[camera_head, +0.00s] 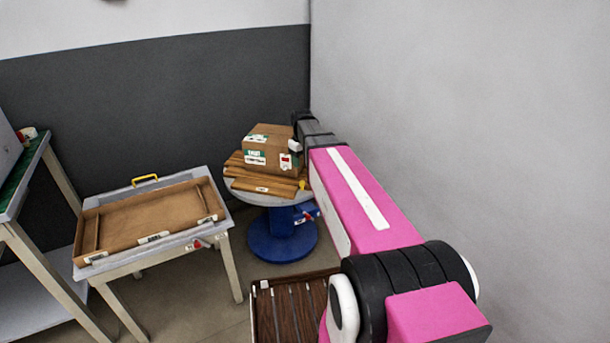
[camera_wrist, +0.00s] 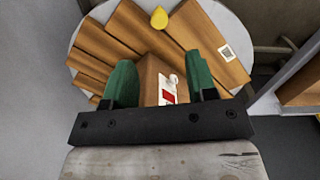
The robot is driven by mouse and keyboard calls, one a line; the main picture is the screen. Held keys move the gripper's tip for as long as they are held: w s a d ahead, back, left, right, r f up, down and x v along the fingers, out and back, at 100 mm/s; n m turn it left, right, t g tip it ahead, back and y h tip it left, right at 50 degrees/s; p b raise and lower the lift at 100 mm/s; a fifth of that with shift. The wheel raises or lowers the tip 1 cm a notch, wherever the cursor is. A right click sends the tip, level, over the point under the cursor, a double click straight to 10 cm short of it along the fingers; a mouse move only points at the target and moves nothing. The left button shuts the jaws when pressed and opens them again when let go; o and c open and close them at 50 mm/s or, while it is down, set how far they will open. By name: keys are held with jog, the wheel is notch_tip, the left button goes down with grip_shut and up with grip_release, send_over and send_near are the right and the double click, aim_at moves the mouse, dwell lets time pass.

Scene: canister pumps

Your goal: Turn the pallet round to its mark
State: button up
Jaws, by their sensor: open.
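The wooden pallet (camera_head: 262,183) lies on a round grey turntable top (camera_head: 270,199) with a blue pedestal. A cardboard box (camera_head: 270,150) with green and white labels sits on the pallet. A yellow marker (camera_head: 302,185) is at the pallet's right front edge; it also shows in the wrist view (camera_wrist: 159,18). In the wrist view the pallet's planks (camera_wrist: 205,48) spread beyond my gripper (camera_wrist: 160,68). My gripper is open, its green fingers on either side of part of the box (camera_wrist: 150,78). I cannot tell whether they touch it. In the head view my arm hides the fingers.
A table (camera_head: 213,181) at left holds a wooden tray (camera_head: 150,215) with a yellow handle behind it. A green-topped bench (camera_head: 28,168) stands at the far left. A dark slatted crate (camera_head: 290,310) is low in front of the turntable. Walls close off the back and right.

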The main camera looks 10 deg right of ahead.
aim_at(302, 182)
notch_tip(302, 182, down, 11)
jog(key=shift+r, duration=0.1)
dwell(0.6)
jog(key=shift+w+d, duration=0.1)
grip_shut()
